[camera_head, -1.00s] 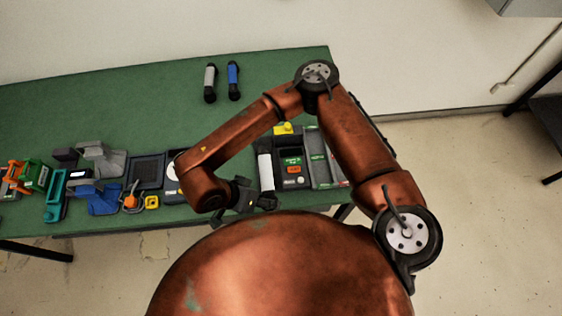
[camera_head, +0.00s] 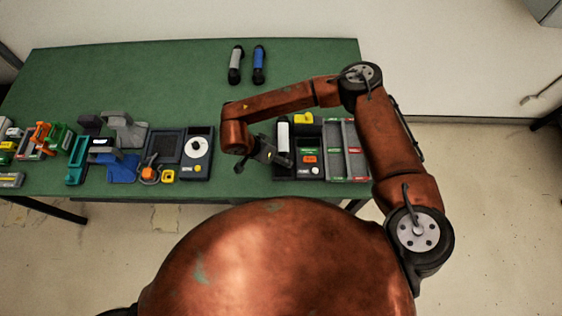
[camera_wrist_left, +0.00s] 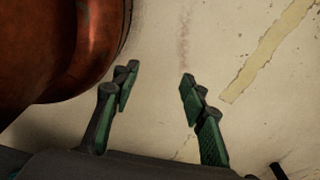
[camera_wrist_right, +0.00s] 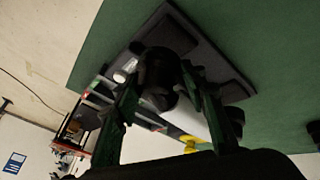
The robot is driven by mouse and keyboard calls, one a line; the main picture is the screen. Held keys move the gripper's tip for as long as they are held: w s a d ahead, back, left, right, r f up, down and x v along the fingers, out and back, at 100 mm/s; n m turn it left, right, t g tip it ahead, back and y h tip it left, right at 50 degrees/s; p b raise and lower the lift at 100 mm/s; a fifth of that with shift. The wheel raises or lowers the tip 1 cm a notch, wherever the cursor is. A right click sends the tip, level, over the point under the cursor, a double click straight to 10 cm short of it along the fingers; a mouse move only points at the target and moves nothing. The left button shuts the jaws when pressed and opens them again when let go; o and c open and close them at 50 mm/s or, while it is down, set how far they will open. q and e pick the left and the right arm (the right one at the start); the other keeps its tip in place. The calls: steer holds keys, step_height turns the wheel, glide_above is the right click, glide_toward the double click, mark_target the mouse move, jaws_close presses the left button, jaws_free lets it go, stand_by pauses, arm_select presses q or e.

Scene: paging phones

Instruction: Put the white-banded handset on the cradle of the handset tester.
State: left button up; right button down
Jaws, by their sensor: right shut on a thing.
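The white-banded handset (camera_head: 283,134) has a white middle and black ends. My right gripper (camera_head: 270,154) is shut on the handset's near black end. In the right wrist view the fingers (camera_wrist_right: 160,88) straddle that dark end, and the white band (camera_wrist_right: 195,120) runs behind it. The fingers hide whether the handset touches the cradle. My left gripper (camera_wrist_left: 155,90) is open and empty above the floor.
A grey-banded handset (camera_head: 236,66) and a blue-banded handset (camera_head: 259,65) lie at the back of the green table (camera_head: 180,85). A sectioned grey tray (camera_head: 347,150) adjoins the tester's right. A dial device (camera_head: 197,150) and several other devices stand left. The middle back is clear.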

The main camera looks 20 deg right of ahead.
step_height(320, 180, down, 3)
steer(key=shift+w+f, duration=0.15)
steer(key=shift+f, duration=0.2)
steer(key=c, duration=1.2)
jaws_free()
arm_select(q)
steer(key=shift+s, duration=0.7)
steer(key=shift+w+r, duration=0.1)
steer(key=shift+r, duration=0.05)
arm_select(e)
steer(key=shift+r, duration=0.15)
steer(key=shift+a+r, duration=0.1)
steer(key=shift+r, duration=0.15)
arm_select(q)
steer(key=shift+f+b, duration=0.3)
steer(key=shift+f, duration=0.2)
arm_select(e)
steer(key=v, duration=1.1)
steer(key=shift+a+r, duration=0.1)
steer(key=shift+r, duration=0.1)
